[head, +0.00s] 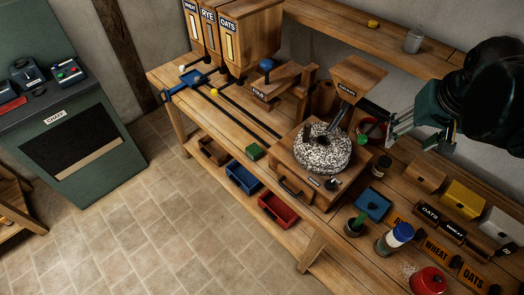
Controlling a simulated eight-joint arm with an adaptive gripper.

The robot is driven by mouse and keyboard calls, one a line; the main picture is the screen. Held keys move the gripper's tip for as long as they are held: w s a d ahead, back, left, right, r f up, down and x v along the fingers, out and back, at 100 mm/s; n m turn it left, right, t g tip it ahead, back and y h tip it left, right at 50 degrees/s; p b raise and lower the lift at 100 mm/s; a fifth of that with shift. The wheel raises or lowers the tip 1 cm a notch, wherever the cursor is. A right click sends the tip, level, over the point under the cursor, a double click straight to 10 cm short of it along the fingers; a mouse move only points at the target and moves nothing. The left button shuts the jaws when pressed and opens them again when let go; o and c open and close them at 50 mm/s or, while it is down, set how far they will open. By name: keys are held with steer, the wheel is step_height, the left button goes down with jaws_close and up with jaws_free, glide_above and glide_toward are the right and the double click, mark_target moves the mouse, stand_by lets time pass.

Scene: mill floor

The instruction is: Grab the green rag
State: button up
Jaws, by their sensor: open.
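A small flat green piece (255,151), which looks like the folded green rag, lies on the workbench near its front edge, left of the millstone (322,149). My gripper (389,126) is at the right, above the bench and beyond the millstone. It is open, and I see nothing held between its fingers. It is well apart from the green piece, with the millstone between them in the picture. A smaller green spot (362,140) shows below the gripper, too small to tell what it is.
Labelled grain hoppers (238,35) stand at the back left of the bench. Dark rails run along the bench top behind the green piece. Blue (243,178) and red (278,209) bins sit below the front edge. Jars, a blue square (372,204) and labelled blocks crowd the right.

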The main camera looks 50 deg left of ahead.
steer(key=a+f+n+g+b, duration=0.1)
steer(key=a+f, duration=0.1)
steer(key=a, duration=0.6)
steer(key=a+f+n+g+b, duration=0.1)
steer(key=a+f, duration=0.2)
steer(key=a, duration=0.5)
steer(key=n+g+h+p, duration=0.2)
steer(key=n, duration=0.6)
glide_above(254, 149)
steer(key=f, duration=2.4)
steer(key=shift+s+d+f, duration=0.2)
steer(key=shift+d+f, duration=0.05)
steer(key=shift+f, duration=0.1)
steer(key=shift+w+a+f+n+p, duration=0.25)
steer(key=shift+w+f+n+p, duration=0.15)
steer(key=shift+n, duration=0.3)
steer(key=shift+f, duration=0.1)
steer(key=shift+f, duration=1.25)
steer(key=shift+f, duration=0.1)
steer(key=shift+s+f, duration=0.1)
steer(key=shift+f, duration=2.45)
